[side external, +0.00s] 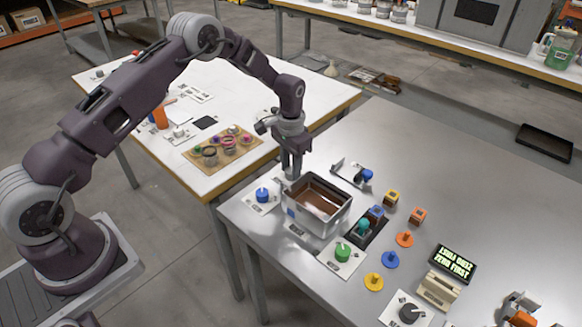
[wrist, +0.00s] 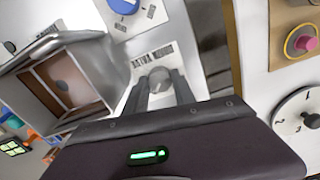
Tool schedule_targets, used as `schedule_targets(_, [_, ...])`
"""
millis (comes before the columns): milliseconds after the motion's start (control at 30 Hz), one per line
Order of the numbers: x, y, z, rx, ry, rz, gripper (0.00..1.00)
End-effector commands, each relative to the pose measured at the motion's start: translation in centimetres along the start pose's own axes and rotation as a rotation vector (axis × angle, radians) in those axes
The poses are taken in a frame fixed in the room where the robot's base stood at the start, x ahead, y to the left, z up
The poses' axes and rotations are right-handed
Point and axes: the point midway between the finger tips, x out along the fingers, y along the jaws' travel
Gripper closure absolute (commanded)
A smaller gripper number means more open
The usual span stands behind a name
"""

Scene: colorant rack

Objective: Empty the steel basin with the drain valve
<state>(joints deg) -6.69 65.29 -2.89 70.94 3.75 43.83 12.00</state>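The steel basin (side external: 345,215) stands near the left edge of the grey bench and shows a brown inside. In the wrist view the basin (wrist: 42,100) is at the left, with a small dark round spot inside. My gripper (side external: 291,172) points down beside the basin's back left corner. In the wrist view my gripper (wrist: 162,88) has its fingers apart, one on each side of a round grey knob (wrist: 160,75), apparently the drain valve. A lettered label lies just beyond it. I cannot tell whether the fingers touch the knob, which is hidden in the side view.
A blue knob (side external: 262,195) sits on a white plate left of the basin, and a green knob (side external: 343,252) in front. Coloured knobs and blocks, a black sign (side external: 453,263) and a beige box (side external: 438,289) stand to the right. The back right of the bench is clear.

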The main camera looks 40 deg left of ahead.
Motion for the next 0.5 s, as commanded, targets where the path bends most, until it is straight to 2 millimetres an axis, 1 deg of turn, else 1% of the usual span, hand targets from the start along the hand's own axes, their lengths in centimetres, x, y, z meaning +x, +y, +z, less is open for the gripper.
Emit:
schedule_targets(33, [-0.1, 0.0, -0.1, 0.0, 0.002, 0.0, 0.58])
schedule_targets(100, [0.0, 0.0, 0.0, 0.0, 0.001, 0.0, 0.48])
schedule_targets(367, [0.0, 0.0, 0.0, 0.0, 0.0, 0.0, 0.48])
schedule_targets(433, [-0.5, 0.0, 0.0, 0.0, 0.001, 0.0, 0.48])
schedule_targets(500, [-1.8, 0.0, -0.1, 0.0, 0.004, -0.001, 0.48])
